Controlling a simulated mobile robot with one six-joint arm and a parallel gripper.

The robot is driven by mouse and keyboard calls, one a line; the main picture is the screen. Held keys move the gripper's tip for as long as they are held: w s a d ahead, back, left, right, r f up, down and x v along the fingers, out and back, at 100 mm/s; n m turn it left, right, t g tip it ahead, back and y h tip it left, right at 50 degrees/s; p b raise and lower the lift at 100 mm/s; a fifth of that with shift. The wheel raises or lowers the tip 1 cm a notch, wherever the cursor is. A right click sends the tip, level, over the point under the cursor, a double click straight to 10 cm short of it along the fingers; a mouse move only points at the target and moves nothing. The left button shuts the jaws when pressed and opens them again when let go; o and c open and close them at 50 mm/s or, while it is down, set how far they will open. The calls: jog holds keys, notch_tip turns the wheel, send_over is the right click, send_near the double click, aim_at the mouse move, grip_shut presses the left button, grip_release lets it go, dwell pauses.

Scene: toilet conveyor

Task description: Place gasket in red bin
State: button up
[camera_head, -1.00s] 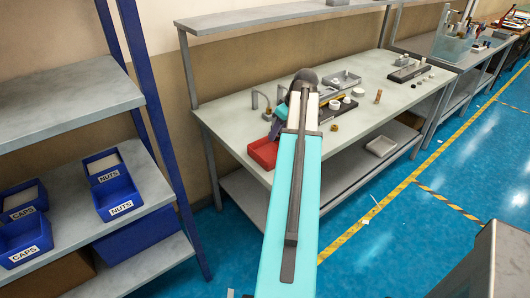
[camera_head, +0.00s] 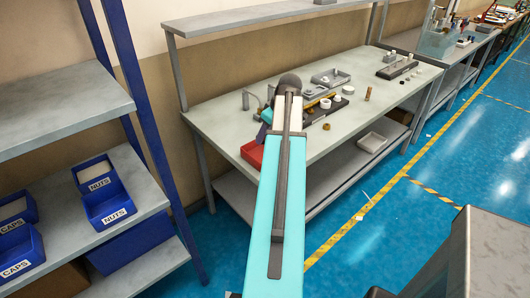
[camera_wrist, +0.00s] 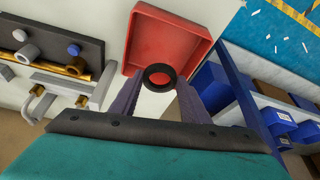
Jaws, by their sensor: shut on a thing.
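The gasket (camera_wrist: 159,83), a black ring, is held between the two fingertips of my gripper (camera_wrist: 160,87) in the wrist view. My gripper is shut on it. The red bin (camera_wrist: 146,48) is an open square tray on the bench, and it shows beyond the gasket in the wrist view. The gasket overlaps the bin's near edge in that picture; how high it is above the bin I cannot tell. In the head view the red bin (camera_head: 252,153) sits at the bench's near left corner, partly behind my arm.
The workbench (camera_head: 215,118) carries a grey tray (camera_head: 330,78) and several small parts right of my arm. In the wrist view a dark block (camera_wrist: 50,45) with pegs and a brass rod lies left of the bin. Blue bins (camera_head: 103,189) stand on the left shelf.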

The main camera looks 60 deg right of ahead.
jog(key=shift+f+p, duration=0.4)
jog(key=shift+f, duration=1.7)
jog(key=shift+f, duration=0.1)
jog(key=shift+f+p, duration=0.45)
jog(key=shift+f, duration=1.35)
jog(key=shift+f, duration=0.15)
jog(key=o, duration=1.1)
jog(key=shift+r, duration=0.3)
jog(key=b+v, duration=0.2)
jog(key=v, duration=0.9)
jog(key=shift+s+r, duration=0.25)
jog(key=shift+r, duration=0.1)
